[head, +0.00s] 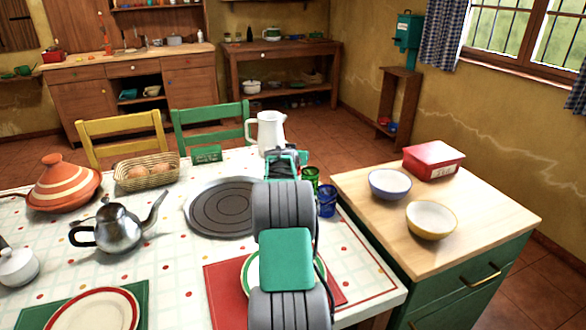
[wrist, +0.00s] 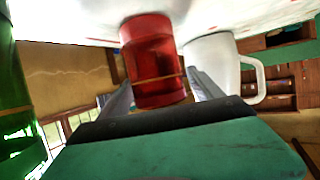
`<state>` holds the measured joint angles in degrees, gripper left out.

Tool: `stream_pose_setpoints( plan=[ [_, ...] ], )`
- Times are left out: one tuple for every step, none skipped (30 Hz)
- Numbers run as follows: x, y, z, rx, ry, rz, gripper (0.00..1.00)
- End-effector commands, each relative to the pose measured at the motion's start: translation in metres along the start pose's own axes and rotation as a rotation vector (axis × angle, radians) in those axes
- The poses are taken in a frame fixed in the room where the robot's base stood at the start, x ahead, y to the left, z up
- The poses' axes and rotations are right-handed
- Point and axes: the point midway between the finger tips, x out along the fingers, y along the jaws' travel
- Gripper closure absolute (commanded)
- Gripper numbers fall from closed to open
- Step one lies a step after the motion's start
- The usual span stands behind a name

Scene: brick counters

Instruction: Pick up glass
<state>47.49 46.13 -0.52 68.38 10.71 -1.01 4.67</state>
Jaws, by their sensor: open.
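A red glass (wrist: 150,55) stands between the two fingers of my gripper (wrist: 162,92) in the wrist view. The wrist picture is turned over, with the tabletop along its top edge. The fingers are open, one on each side of the glass; I cannot tell whether either touches it. In the head view my gripper (head: 286,160) is over the far right part of the tiled table, and my arm hides the red glass. A green glass (head: 311,176) and a blue glass (head: 327,203) stand just right of it. The green glass also shows at the left of the wrist view (wrist: 14,90).
A white pitcher (head: 268,130) stands close behind my gripper; it also fills the right of the wrist view (wrist: 215,62). A round dark tray (head: 222,208) lies to the left. A wooden-topped counter (head: 375,215) with two bowls and a red box stands right.

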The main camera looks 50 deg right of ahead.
Motion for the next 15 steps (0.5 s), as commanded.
stream_pose_setpoints(
  plan=[
    [0.0042, 0.0, -0.0001, 0.0, 0.001, 0.0, 0.25],
    [0.0053, -0.0001, -0.001, 0.0, 0.002, 0.0, 0.25],
    [0.0059, -0.0002, -0.0017, 0.0, 0.003, -0.001, 0.25],
    [0.006, -0.0003, -0.0018, 0.0, 0.003, -0.001, 0.25],
    [0.0059, -0.0003, -0.0018, 0.0, 0.003, -0.001, 0.25],
    [0.0058, -0.0003, -0.0016, 0.0, 0.002, -0.001, 0.25],
    [0.0057, -0.0003, -0.0015, 0.0, 0.002, -0.001, 0.25],
    [0.0057, -0.0003, -0.0014, 0.0, 0.002, -0.001, 0.25],
    [0.0057, -0.0003, -0.0013, 0.0, 0.002, -0.001, 0.28],
    [0.0057, -0.0003, -0.0012, 0.0, 0.002, -0.001, 0.3],
    [0.0056, -0.0003, -0.0012, 0.0, 0.001, -0.001, 0.33],
    [0.0056, -0.0003, -0.0011, 0.0, 0.001, -0.001, 0.36],
    [0.0056, -0.0003, -0.001, 0.0, 0.001, -0.001, 0.38],
    [0.0056, -0.0003, -0.001, 0.0, 0.001, -0.001, 0.41],
    [0.0056, -0.0003, -0.001, 0.0, 0.001, -0.001, 0.44]
  ],
)
